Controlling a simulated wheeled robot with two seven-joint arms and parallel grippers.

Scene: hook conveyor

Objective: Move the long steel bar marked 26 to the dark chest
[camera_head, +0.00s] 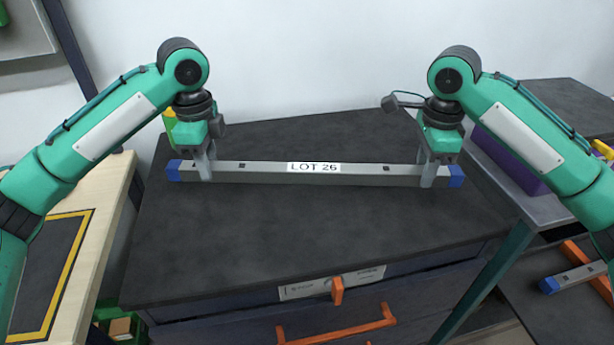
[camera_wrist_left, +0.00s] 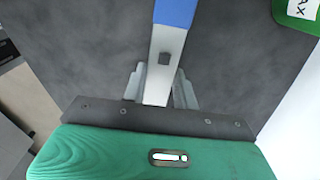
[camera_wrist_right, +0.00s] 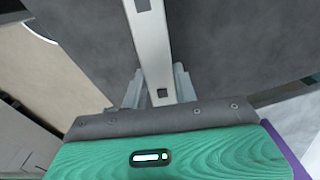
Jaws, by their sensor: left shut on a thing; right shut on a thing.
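The long steel bar (camera_head: 360,173) has a "LOT 26" label in its middle and blue end caps. It lies level over the top of the dark chest (camera_head: 300,240); I cannot tell whether it touches the surface. My left gripper (camera_head: 203,170) is shut on the bar near its left end. My right gripper (camera_head: 430,175) is shut on it near its right end. In the left wrist view the bar (camera_wrist_left: 165,55) runs between the fingers (camera_wrist_left: 160,90), its blue cap beyond. In the right wrist view the bar (camera_wrist_right: 150,45) also passes between the fingers (camera_wrist_right: 158,90).
A green-yellow item (camera_head: 170,122) stands behind the bar's left end. A wooden table (camera_head: 105,200) with a yellow-lined dark mat is at the left. A purple bin (camera_head: 510,160) is at the right, and another blue-capped bar (camera_head: 575,278) lies lower right. The chest top's front is clear.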

